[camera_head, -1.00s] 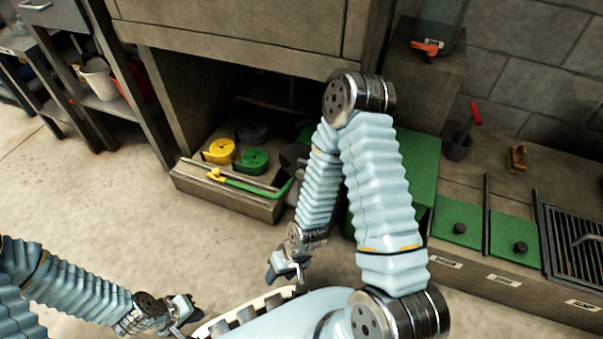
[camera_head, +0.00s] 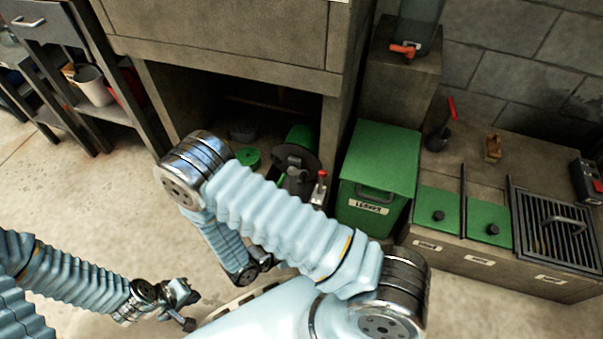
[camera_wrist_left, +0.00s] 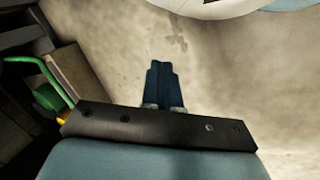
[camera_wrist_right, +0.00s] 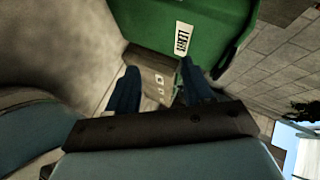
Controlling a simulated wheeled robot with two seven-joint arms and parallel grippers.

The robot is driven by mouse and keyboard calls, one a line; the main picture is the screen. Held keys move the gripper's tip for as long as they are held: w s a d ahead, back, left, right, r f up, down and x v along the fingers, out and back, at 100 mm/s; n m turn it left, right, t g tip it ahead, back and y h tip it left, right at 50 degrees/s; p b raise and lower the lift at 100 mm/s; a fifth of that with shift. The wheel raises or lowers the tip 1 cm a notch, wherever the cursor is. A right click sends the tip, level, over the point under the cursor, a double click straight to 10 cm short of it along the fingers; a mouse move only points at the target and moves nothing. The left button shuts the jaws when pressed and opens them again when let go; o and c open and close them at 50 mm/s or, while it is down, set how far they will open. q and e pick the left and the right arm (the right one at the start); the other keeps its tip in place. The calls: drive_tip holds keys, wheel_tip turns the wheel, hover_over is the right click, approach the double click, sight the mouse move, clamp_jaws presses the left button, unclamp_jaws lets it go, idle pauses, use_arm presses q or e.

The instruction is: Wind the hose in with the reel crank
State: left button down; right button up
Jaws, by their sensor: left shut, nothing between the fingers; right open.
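The hose reel (camera_head: 296,163) stands under the bench in the head view, a dark disc with a green drum (camera_head: 299,135) behind it. A red-topped handle (camera_head: 321,178), apparently the crank, stands at its right side. The reel's lower part is hidden behind my right arm. A green hose (camera_wrist_left: 28,61) curves at the left edge of the left wrist view. My left gripper (camera_head: 186,306) is shut and empty above the floor, away from the reel; its fingers also show in the left wrist view (camera_wrist_left: 165,85). My right gripper (camera_wrist_right: 160,86) is open and empty, below the reel in the head view (camera_head: 262,262).
A green labelled bin (camera_head: 378,178) stands right of the reel and fills the top of the right wrist view (camera_wrist_right: 185,25). A low counter (camera_head: 470,258) with green lids and a grate (camera_head: 560,230) lies farther right. The floor (camera_head: 95,200) at left is clear.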

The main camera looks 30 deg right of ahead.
sight(302, 180)
drive_tip(key=w+a+r+n+t, duration=0.3)
drive_tip(key=w+n+t, duration=0.4)
drive_tip(key=n+t, duration=0.5)
drive_tip(key=shift+n+g, duration=0.4)
drive_tip(key=shift+g, duration=0.4)
drive_tip(key=x, duration=1.3)
drive_tip(key=shift+d+r, duration=0.15)
drive_tip(key=shift+r, duration=0.1)
drive_tip(key=shift+c, duration=0.2)
drive_tip(key=shift+s, duration=0.1)
drive_tip(key=c, duration=0.8)
